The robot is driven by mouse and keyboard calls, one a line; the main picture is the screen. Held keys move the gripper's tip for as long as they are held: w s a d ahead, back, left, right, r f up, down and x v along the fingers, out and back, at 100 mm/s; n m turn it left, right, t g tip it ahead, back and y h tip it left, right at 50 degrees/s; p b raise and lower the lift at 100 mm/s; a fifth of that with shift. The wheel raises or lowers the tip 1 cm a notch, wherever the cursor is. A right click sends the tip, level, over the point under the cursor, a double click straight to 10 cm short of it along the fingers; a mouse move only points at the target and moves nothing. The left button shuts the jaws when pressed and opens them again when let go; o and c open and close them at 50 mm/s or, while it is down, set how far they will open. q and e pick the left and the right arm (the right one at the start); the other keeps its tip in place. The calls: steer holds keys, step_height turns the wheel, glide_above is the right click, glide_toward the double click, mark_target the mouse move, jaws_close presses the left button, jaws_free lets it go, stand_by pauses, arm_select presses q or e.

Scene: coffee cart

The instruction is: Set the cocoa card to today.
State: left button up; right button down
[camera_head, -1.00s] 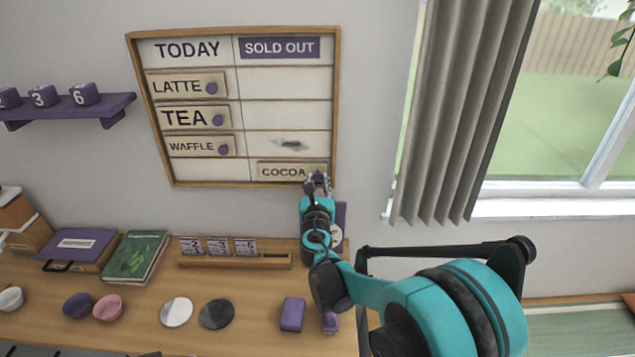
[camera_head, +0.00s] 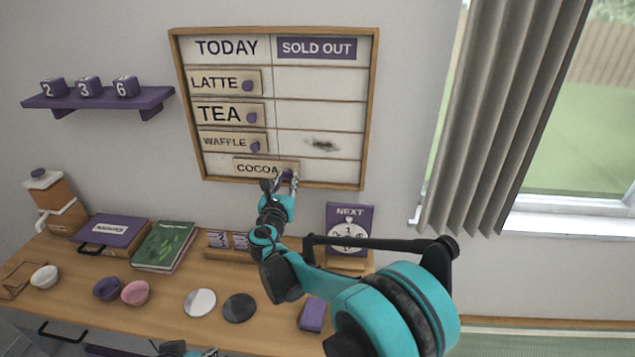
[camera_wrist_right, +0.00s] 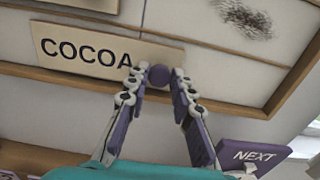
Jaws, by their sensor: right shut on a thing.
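The cocoa card (camera_head: 262,168) is in the bottom row of the menu board (camera_head: 367,110), straddling the line between the TODAY and SOLD OUT columns. In the right wrist view the card (camera_wrist_right: 85,52) reads COCOA and has a round purple knob (camera_wrist_right: 158,75) at its right end. My right gripper (camera_head: 287,176) is shut on that knob; its fingertips (camera_wrist_right: 157,73) sit on both sides of it. The latte, tea and waffle cards (camera_head: 229,142) are in the TODAY column. Part of my left arm shows at the bottom edge of the head view; its fingers cannot be made out.
A dark smudge (camera_head: 322,145) marks the SOLD OUT side of the waffle row. Below the board, the counter holds a NEXT sign (camera_head: 350,218), a card rack, books (camera_head: 163,246), bowls and coasters. A purple shelf (camera_head: 98,101) with number cubes is at the left.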

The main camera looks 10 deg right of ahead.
glide_toward(259, 168)
steer(key=x, duration=0.5)
steer(key=shift+d, duration=0.1)
steer(key=c, duration=1.4)
jaws_free()
steer(key=shift+o, duration=0.4)
steer(key=shift+w+a+f, duration=0.1)
steer(key=shift+w+a, duration=0.05)
steer(key=shift+a, duration=0.05)
steer(key=shift+d, duration=0.1)
steer(key=v, duration=1.2)
